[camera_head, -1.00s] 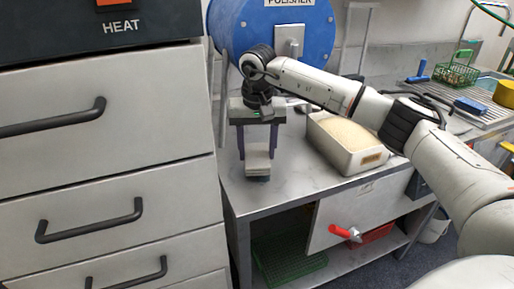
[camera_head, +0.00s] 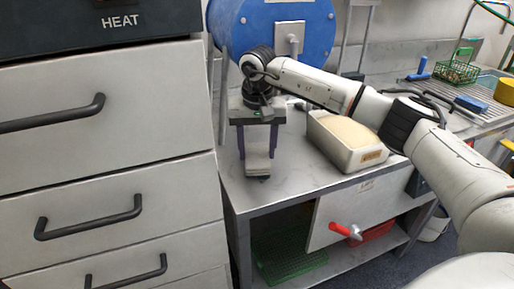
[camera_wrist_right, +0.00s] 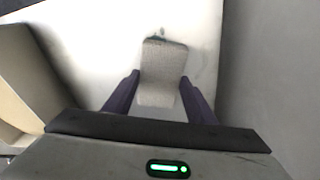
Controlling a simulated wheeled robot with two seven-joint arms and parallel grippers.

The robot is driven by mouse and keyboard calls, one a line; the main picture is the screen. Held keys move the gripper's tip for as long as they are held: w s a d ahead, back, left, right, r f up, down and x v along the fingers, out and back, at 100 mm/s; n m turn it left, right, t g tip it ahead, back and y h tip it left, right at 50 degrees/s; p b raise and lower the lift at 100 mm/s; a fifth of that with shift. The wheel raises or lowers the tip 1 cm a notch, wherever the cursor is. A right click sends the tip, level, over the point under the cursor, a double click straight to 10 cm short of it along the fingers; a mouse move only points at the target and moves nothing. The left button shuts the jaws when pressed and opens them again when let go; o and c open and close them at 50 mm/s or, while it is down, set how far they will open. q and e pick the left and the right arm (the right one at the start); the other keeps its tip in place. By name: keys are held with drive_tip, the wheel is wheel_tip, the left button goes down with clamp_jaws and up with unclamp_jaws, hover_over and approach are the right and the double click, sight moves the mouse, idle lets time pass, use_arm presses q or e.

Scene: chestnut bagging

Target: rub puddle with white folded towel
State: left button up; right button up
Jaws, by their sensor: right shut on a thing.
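The white folded towel (camera_head: 257,163) hangs between the fingers of my right gripper (camera_head: 258,148), above or on the steel bench near its front left corner. In the wrist view my right gripper (camera_wrist_right: 160,88) is shut on the towel (camera_wrist_right: 161,72), with a dark finger on each side. I cannot tell if the towel touches the bench. A small dark patch shows at the towel's far edge in the wrist view, but no clear puddle outline can be made out. My left gripper is not in view.
A white tub (camera_head: 345,140) of pale grain stands right of my gripper. The blue polisher (camera_head: 255,35) is behind. A drawer cabinet (camera_head: 100,110) stands close on the left. The bench's front edge is near the towel. A red-handled valve (camera_head: 345,231) is below.

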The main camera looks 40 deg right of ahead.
sight(262, 163)
drive_tip(key=shift+f, duration=0.55)
drive_tip(key=shift+s+a+r, duration=0.1)
drive_tip(key=shift+s+a, duration=0.05)
drive_tip(key=shift+s, duration=0.65)
drive_tip(key=shift+s+a+r, duration=0.1)
drive_tip(key=shift+s+a, duration=0.05)
drive_tip(key=shift+s, duration=0.6)
drive_tip(key=shift+s+a+f, duration=0.1)
drive_tip(key=shift+s+a, duration=0.1)
drive_tip(key=shift+s, duration=0.45)
drive_tip(key=shift+s+a+f, duration=0.1)
drive_tip(key=shift+s+a, duration=0.05)
drive_tip(key=shift+s, duration=0.55)
drive_tip(key=shift+s+a, duration=0.2)
drive_tip(key=shift+s, duration=0.45)
drive_tip(key=shift+w+d, duration=0.25)
drive_tip(key=shift+w, duration=0.65)
drive_tip(key=shift+w+d, duration=0.2)
drive_tip(key=shift+w, duration=0.65)
drive_tip(key=shift+w+d+r+p, duration=0.1)
drive_tip(key=shift+w+d+p, duration=0.15)
drive_tip(key=shift+w, duration=0.65)
drive_tip(key=shift+w+d+p, duration=0.15)
drive_tip(key=shift+w+p, duration=0.15)
drive_tip(key=shift+w, duration=0.6)
wheel_tip(262, 163, up, 6)
drive_tip(key=p, duration=0.5)
